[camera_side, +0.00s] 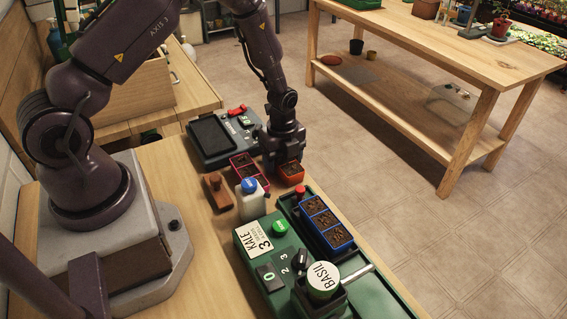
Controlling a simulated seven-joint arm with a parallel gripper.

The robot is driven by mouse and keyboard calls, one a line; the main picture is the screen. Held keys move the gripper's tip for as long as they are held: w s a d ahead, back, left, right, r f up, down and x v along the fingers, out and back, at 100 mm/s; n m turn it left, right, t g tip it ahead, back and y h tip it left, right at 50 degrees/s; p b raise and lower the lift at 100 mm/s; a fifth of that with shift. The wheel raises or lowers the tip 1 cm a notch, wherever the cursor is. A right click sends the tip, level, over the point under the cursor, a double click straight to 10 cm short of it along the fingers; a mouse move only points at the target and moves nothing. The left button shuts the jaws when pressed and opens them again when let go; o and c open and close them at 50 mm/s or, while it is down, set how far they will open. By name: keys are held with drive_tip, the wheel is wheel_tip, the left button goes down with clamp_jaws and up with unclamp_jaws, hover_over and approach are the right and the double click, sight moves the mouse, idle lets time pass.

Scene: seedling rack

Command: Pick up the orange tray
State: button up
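The orange tray (293,181) is a small square tray with dark soil in it, near the table's far right edge. My gripper (284,158) points down right at the tray, over its back left side. The gripper's dark body hides part of the tray's back. The fingers are too small and dark to show whether they are open, or whether they touch the tray.
A magenta tray (261,181) with soil stands just left of the gripper. A white bottle with a blue cap (251,203) and a brown wooden block (218,194) are nearby. A blue tray (341,247) sits in the green machine (262,244) in front. A grey device (211,137) stands behind.

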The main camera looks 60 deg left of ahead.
drive_tip(key=c, duration=0.7)
drive_tip(key=shift+o, duration=0.2)
drive_tip(key=shift+r, duration=0.15)
